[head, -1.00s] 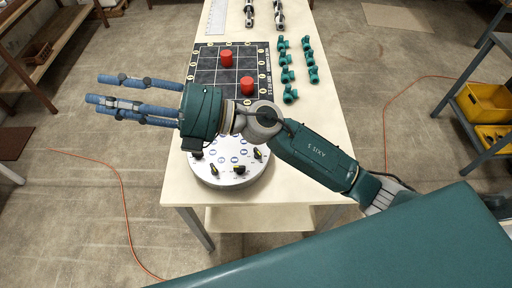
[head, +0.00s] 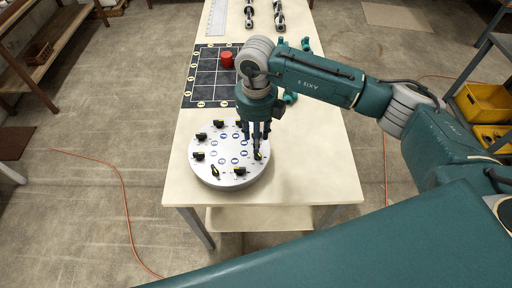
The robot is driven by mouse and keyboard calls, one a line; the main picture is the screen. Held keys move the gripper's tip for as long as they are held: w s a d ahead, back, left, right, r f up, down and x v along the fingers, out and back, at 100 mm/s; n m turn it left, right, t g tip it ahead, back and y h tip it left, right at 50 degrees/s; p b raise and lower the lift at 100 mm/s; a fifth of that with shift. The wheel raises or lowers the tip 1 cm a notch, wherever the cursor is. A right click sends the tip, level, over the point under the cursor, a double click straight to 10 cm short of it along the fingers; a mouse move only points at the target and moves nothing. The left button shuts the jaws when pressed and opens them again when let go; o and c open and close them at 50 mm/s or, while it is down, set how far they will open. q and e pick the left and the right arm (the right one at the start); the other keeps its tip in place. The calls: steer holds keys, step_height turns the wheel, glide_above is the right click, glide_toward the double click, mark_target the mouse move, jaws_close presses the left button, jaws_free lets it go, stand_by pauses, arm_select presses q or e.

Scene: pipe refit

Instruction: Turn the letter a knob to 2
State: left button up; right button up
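A round grey-white knob panel (head: 228,182) lies at the near end of the light table. Several black knobs with yellow marks stand around its rim, such as one at the front (head: 240,171), one at the front left (head: 215,170) and one at the left (head: 198,156). The letters and numbers are too small to read. My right gripper (head: 257,150) points down over the panel's right side, with its fingers at the right-hand knob (head: 258,156). I cannot tell whether the fingers touch or grip this knob. My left gripper is out of view.
A dark grid board (head: 203,85) with a red cylinder (head: 227,60) lies behind the panel. Green fittings (head: 306,44) stand to its right, partly behind my arm. A ruler (head: 217,18) and metal parts lie at the far end. The near right tabletop (head: 315,170) is clear.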

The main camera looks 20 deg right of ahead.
step_height(320, 180, down, 6)
steer(key=shift+s+r+p, duration=0.1)
steer(key=shift+r+p, duration=0.05)
steer(key=shift+p, duration=0.7)
steer(key=shift+f, duration=0.65)
jaws_close()
